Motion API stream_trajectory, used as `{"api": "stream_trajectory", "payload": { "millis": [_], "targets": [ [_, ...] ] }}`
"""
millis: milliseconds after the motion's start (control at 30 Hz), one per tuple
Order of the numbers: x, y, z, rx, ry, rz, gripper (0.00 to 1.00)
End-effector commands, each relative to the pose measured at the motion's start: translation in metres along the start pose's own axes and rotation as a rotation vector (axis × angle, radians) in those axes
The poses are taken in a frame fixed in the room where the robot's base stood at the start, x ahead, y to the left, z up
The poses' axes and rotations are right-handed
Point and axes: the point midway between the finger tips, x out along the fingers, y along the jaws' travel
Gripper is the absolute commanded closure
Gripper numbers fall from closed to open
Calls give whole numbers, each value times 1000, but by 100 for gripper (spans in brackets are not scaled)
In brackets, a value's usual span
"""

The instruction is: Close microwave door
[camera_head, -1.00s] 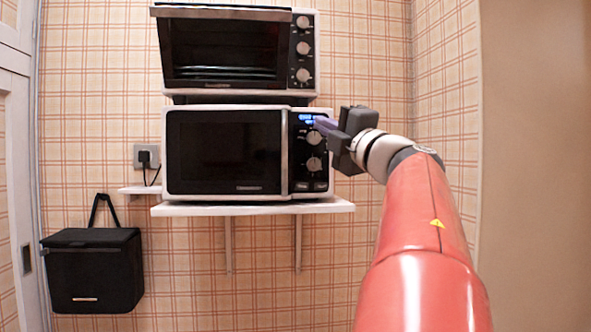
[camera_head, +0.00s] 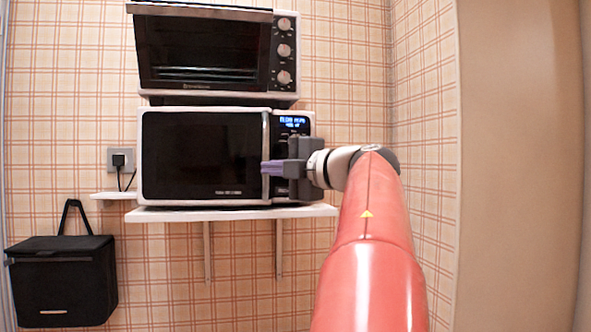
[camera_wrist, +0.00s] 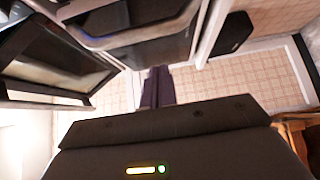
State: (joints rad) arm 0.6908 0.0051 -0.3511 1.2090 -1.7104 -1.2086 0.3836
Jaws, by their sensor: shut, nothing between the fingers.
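The white microwave (camera_head: 206,202) with a dark-windowed door (camera_head: 200,155) stands on a white wall shelf. Its door looks shut or nearly shut against the body; I cannot tell whether it is fully flush. The pale vertical handle (camera_head: 266,130) runs along the door's right edge, left of the control panel with its lit blue display (camera_head: 293,121). My gripper (camera_head: 266,168) is shut and empty, its purple fingers pointing left in front of the lower handle. It hides the lower panel. Contact is unclear. In the wrist view the fingers (camera_wrist: 157,82) are together beside the microwave front.
A second oven (camera_head: 205,50) with knobs sits on top of the microwave. The shelf (camera_head: 230,213) juts out beneath it. A black bag-like box (camera_head: 62,285) is at lower left, and a socket with a plug (camera_head: 119,159) is left of the microwave. Space to the right is clear.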

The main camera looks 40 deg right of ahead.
Motion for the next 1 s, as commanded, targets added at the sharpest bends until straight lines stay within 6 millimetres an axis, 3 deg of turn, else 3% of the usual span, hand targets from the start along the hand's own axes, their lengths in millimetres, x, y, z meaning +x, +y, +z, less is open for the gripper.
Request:
{"api": "stream_trajectory", "payload": {
  "millis": [33,200,767,1000],
  "targets": [
    [6,0,10,1,-5,-3,100],
    [19,0,22,0,-3,-1,100],
    [25,2,30,0,-3,-1,100],
    [42,5,55,3,-3,-3,100]
  ]
}}
